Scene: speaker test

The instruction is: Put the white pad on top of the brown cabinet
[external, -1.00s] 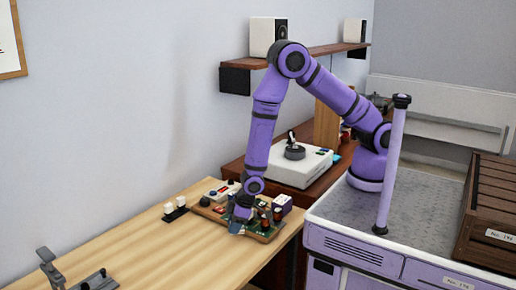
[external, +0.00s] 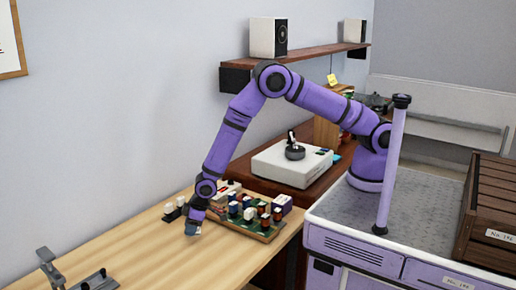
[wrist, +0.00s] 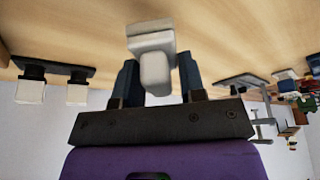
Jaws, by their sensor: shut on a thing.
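My gripper (external: 193,229) is low over the wooden table, left of the board of small parts. In the wrist view the two dark fingers (wrist: 154,82) are shut on a small white, blocky piece (wrist: 152,42), which looks like the white pad. The pad is not clear in the external view, where my gripper hides it. The brown cabinet (external: 243,172) stands behind the table's right end, with a white box (external: 292,166) on it that has a dark knob and lever on top.
A board with several coloured parts (external: 245,212) lies right of my gripper. A pair of white-topped switches (external: 173,209) stands just left of it. A grey metal stand (external: 50,268) is at the front left. The front middle of the table (external: 150,250) is bare.

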